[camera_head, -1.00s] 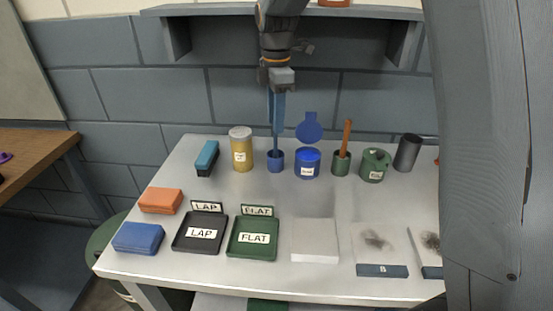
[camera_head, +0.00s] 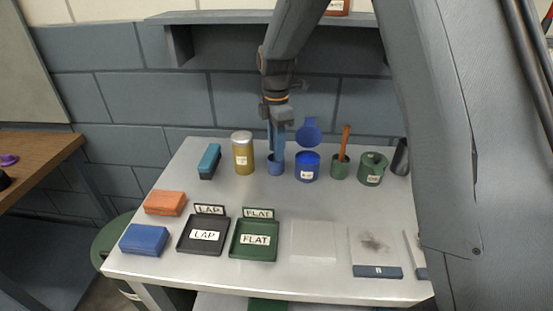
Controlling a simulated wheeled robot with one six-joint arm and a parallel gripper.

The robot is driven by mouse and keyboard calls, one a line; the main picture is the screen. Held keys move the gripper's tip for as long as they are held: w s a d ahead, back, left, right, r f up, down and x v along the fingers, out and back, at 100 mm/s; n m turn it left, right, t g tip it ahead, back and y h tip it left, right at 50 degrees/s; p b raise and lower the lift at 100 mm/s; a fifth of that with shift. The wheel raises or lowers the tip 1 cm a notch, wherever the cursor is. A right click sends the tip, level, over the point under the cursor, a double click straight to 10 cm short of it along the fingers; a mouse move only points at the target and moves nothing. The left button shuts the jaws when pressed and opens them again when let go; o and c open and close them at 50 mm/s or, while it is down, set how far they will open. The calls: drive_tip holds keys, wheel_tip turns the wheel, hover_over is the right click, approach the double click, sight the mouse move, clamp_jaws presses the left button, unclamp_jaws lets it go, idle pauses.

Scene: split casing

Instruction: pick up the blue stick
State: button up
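The blue stick (camera_head: 278,143) stands nearly upright in a small blue cup (camera_head: 275,167) at the back of the table. My gripper (camera_head: 275,126) points down directly above the cup, its fingers at the upper part of the stick. Fingers and stick overlap in the picture, so I cannot tell whether the fingers touch it or are closed on it. The stick's lower end is hidden inside the cup.
A yellow jar (camera_head: 243,155) stands close left of the cup, and a blue tub (camera_head: 307,167) with a raised lid close right. A green cup (camera_head: 340,167) holds an orange-brown stick. Black (camera_head: 182,246) and green (camera_head: 234,254) trays lie in front.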

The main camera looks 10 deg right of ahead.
clamp_jaws()
